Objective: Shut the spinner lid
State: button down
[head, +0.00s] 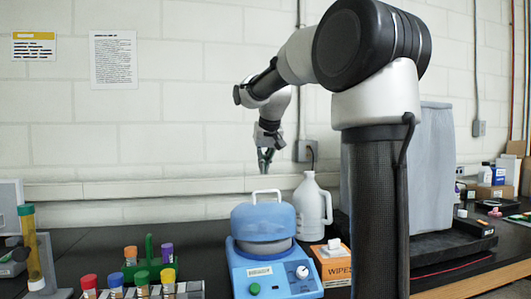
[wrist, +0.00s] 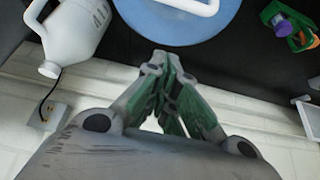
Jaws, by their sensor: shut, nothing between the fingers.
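The spinner (head: 275,278) is a blue box with a green button and a white knob on its front, standing on the dark bench. Its translucent blue lid (head: 264,222) has a white loop handle (head: 266,193) and sits above a grey rim; I cannot tell whether the lid is fully down. In the wrist view the lid (wrist: 180,25) is a blue disc at the top edge, its handle (wrist: 190,4) partly cut off. My gripper (head: 265,168) hangs above and just behind the handle, apart from it. Its fingers (wrist: 160,62) are shut and empty.
A white jug (head: 312,208) stands right of the spinner, with an orange wipes box (head: 332,265) in front of it. A green rack (head: 150,262) and capped tubes (head: 115,284) stand to the left. The wall is close behind.

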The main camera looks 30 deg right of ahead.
aim_at(269, 192)
jog(key=f, duration=0.1)
jog(key=s+f, duration=0.1)
jog(key=f, duration=0.1)
jog(key=shift+s+a+f, duration=0.1)
jog(key=shift+a, duration=0.1)
jog(key=shift+s+f, duration=0.15)
jog(key=shift+f, duration=0.2)
jog(key=shift+s+a+f, duration=0.1)
jog(key=shift+s+f, duration=0.1)
jog(key=s+f, duration=0.1)
jog(key=s+a+f, duration=0.1)
jog(key=s, duration=0.1)
jog(key=s+f, duration=0.1)
jog(key=shift+s+a+f, duration=0.15)
jog(key=shift+s+f, duration=0.1)
jog(key=shift+s, duration=0.05)
